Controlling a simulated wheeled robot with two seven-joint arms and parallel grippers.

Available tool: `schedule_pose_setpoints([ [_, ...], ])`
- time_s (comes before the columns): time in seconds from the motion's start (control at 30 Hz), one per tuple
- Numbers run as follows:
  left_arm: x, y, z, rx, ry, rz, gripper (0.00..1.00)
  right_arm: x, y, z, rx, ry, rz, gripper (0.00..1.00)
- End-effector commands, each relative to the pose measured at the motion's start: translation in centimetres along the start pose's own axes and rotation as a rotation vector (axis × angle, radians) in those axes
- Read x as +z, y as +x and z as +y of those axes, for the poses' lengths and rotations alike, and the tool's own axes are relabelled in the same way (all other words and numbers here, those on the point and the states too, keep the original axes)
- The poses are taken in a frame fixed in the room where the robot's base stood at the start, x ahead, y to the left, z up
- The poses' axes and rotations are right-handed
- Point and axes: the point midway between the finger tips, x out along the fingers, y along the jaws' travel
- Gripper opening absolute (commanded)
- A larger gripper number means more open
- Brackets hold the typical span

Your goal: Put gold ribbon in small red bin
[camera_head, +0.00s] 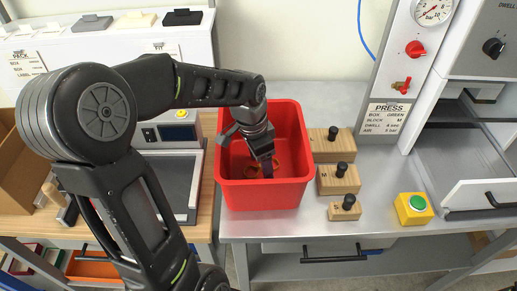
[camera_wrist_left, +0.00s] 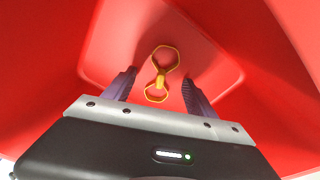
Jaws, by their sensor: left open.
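The gold ribbon (camera_wrist_left: 159,74), a looped bow shape, lies on the floor of the small red bin (camera_head: 262,196). In the head view the ribbon (camera_head: 254,170) is partly hidden behind my gripper. My left gripper (camera_head: 268,172) reaches down inside the bin. In the left wrist view its two fingers (camera_wrist_left: 157,88) are apart, with the ribbon between and beyond them, and nothing is held. The bin's red inner walls (camera_wrist_left: 270,60) surround the gripper. My right gripper is not in view.
Wooden blocks with black knobs (camera_head: 338,179) stand right of the bin on the metal table. A yellow box with a green button (camera_head: 414,208) and the press (camera_head: 470,130) are further right. A wooden bench with a grey tray (camera_head: 172,185) lies left.

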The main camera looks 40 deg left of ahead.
Motion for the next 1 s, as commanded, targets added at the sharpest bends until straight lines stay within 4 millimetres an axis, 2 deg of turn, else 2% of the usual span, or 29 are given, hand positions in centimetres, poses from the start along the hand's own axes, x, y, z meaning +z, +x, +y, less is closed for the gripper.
schedule_pose_setpoints([
  [0.17,-0.1,-2.1,-0.1,-0.004,-0.001,0.004,0.66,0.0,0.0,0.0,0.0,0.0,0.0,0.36],
  [0.5,-0.1,-9.1,-0.1,-0.004,0.0,0.004,0.66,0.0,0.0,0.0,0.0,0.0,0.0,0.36],
  [0.6,-0.1,-10.6,-0.1,-0.003,0.0,0.003,0.66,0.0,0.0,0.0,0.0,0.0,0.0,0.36],
  [0.77,0.0,-11.9,0.0,-0.001,0.0,0.001,0.66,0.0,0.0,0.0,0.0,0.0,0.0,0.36],
  [1.0,0.0,-12.1,0.0,0.0,0.0,0.001,0.66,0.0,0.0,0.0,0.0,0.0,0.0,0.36],
])
